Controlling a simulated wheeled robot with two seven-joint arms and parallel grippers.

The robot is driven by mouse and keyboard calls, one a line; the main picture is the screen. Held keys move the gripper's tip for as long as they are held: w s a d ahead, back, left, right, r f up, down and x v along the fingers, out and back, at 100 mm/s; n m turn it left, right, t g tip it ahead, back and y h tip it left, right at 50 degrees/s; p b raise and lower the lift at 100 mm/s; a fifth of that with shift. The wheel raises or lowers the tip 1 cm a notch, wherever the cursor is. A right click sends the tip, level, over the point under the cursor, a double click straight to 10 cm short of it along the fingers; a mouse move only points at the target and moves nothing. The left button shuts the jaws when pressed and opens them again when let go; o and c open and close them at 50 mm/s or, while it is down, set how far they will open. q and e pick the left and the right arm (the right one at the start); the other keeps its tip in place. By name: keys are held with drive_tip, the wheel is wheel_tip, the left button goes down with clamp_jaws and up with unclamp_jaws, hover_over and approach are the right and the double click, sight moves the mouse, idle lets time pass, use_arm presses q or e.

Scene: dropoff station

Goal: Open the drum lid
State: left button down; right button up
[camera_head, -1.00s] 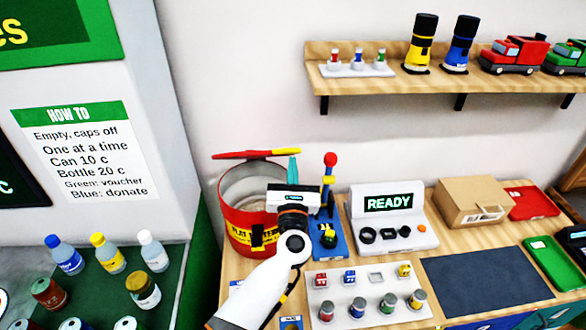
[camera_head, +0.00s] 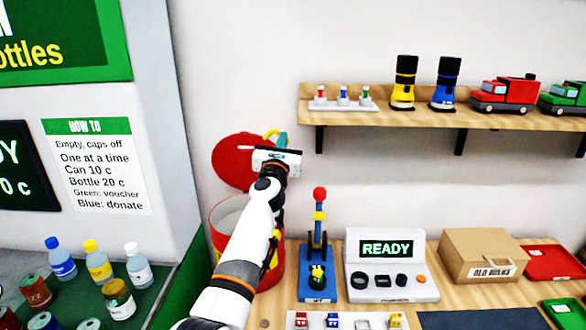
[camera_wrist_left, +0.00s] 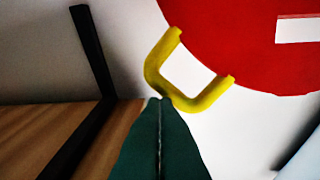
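The drum lid (camera_head: 238,160) is a red disc standing raised, broad face showing, above and behind the red drum (camera_head: 222,216), whose mouth is uncovered. The lid's yellow handle (camera_head: 272,134) is at its upper right edge. In the left wrist view the handle (camera_wrist_left: 206,100) is a yellow bracket on the rim of the red lid (camera_wrist_left: 255,45). My left gripper (camera_head: 283,139) is beside the handle. Its dark green fingers (camera_wrist_left: 160,100) are together, tips at the handle's lower corner; I see no handle between them. My left arm covers part of the drum. My right gripper is out of view.
A blue stand with a red-topped post (camera_head: 319,225) is right of the drum. A READY box (camera_head: 390,280) and a cardboard box (camera_head: 470,257) stand further right. A wall shelf (camera_head: 430,113) is above right. Bottles (camera_head: 98,262) and cans stand at left.

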use_arm(q)
drive_tip(key=shift+w+a+r+b, duration=0.15)
drive_tip(key=shift+w+a+b, duration=0.2)
drive_tip(key=shift+w, duration=0.2)
drive_tip(key=shift+w+a+r+b, duration=0.2)
drive_tip(key=shift+w+b, duration=0.1)
drive_tip(key=shift+w, duration=0.25)
drive_tip(key=shift+a, duration=0.2)
drive_tip(key=shift+w+r, duration=0.1)
drive_tip(key=shift+r, duration=0.05)
drive_tip(key=shift+d, duration=0.2)
drive_tip(key=shift+w+d, duration=0.1)
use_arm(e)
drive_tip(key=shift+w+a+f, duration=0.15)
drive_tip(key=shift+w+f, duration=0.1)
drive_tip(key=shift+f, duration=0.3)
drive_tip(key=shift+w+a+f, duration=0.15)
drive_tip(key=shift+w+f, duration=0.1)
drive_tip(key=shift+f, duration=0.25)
